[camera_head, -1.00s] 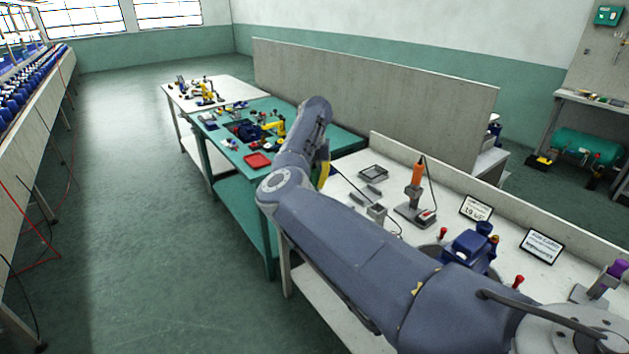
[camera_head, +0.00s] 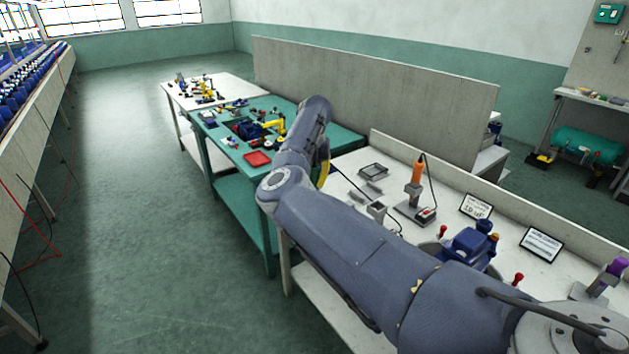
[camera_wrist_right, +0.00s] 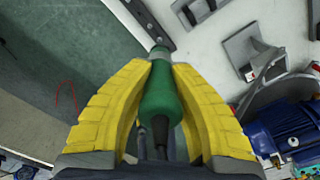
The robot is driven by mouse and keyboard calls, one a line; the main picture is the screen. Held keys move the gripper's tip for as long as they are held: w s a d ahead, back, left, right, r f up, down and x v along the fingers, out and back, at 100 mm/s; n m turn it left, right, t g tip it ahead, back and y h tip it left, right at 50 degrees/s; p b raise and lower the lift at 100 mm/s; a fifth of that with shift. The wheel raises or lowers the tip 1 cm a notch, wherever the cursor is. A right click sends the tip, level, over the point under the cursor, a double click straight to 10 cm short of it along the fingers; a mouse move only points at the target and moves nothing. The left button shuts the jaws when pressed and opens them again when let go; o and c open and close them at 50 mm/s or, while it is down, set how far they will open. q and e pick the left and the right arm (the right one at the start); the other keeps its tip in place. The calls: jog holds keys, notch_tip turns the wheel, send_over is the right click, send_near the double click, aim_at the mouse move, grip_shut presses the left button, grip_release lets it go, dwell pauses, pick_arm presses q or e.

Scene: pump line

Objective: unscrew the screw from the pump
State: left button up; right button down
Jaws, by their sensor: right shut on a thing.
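My right gripper (camera_wrist_right: 162,70) has yellow fingers and is shut on a green power screwdriver (camera_wrist_right: 160,97) in the right wrist view. A dark cord end of the tool points toward the camera. In the head view, only a yellow bit of this gripper (camera_head: 324,173) shows beyond my arm, and the tool is hidden there. The blue pump (camera_head: 468,246) sits on the white bench, right of the gripper. Part of a blue motor body (camera_wrist_right: 285,128) shows at the right of the wrist view. I cannot make out the screw. My left gripper is not in view.
An orange screwdriver (camera_head: 417,172) stands in a holder and a purple one (camera_head: 616,268) is at the far right. A grey tray (camera_head: 373,171) and two signs (camera_head: 475,206) are on the bench. A green table (camera_head: 345,139) with a red tray (camera_head: 257,159) lies beyond.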

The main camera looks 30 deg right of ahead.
jog(key=shift+f, duration=0.6)
dwell(0.9)
jog(key=shift+s+a, duration=0.1)
jog(key=shift+a, duration=1)
jog(key=shift+r, duration=0.35)
dwell(0.7)
jog(key=shift+r, duration=1.3)
jog(key=shift+r, duration=2)
